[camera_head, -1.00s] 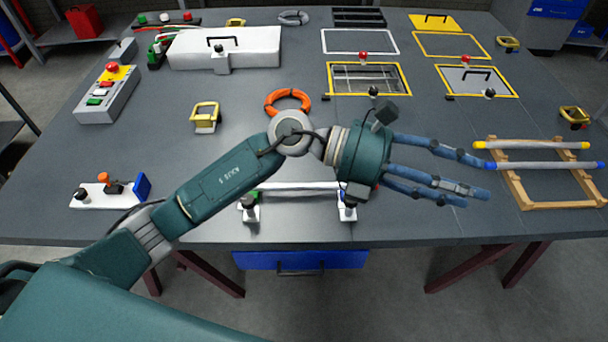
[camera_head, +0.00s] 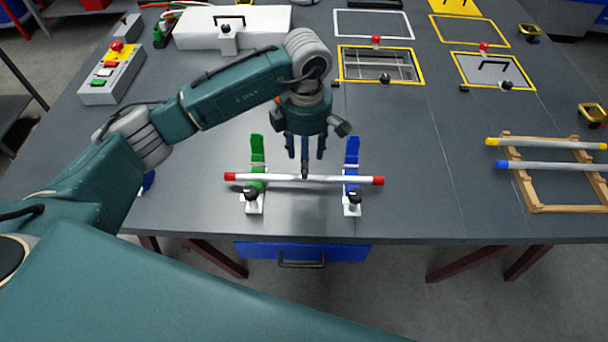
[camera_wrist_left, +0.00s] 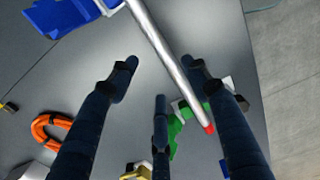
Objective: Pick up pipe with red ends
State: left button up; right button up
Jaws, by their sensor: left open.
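The pipe with red ends (camera_head: 325,180) is a thin light grey tube lying across a green clamp stand (camera_head: 256,180) and a blue clamp stand (camera_head: 352,180) near the table's front edge. My left gripper (camera_head: 305,160) points down over the middle of the pipe, its fingers spread. One fingertip overlaps the pipe in the head view; I cannot tell whether it touches. In the left wrist view the pipe (camera_wrist_left: 160,42) runs diagonally between the open fingers, and one red end (camera_wrist_left: 209,128) shows beside a finger. My right gripper is not in view.
A wooden rack (camera_head: 560,208) at the right holds a yellow-ended pipe (camera_head: 550,144) and a blue-ended pipe (camera_head: 555,166). A button box (camera_head: 112,75) stands at the far left. An orange ring (camera_wrist_left: 45,130) lies near the gripper. The table between the stands and rack is clear.

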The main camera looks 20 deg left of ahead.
pick_arm(q)
jog(key=shift+s+f+p, duration=0.2)
jog(key=shift+f+p, duration=0.15)
jog(key=shift+p, duration=0.05)
jog(key=f, duration=0.1)
jog(key=f+p, duration=0.2)
jog(key=shift+s+f, duration=0.3)
jog(key=shift+f, duration=0.45)
jog(key=shift+w, duration=0.1)
jog(key=shift+c, duration=0.2)
grip_shut()
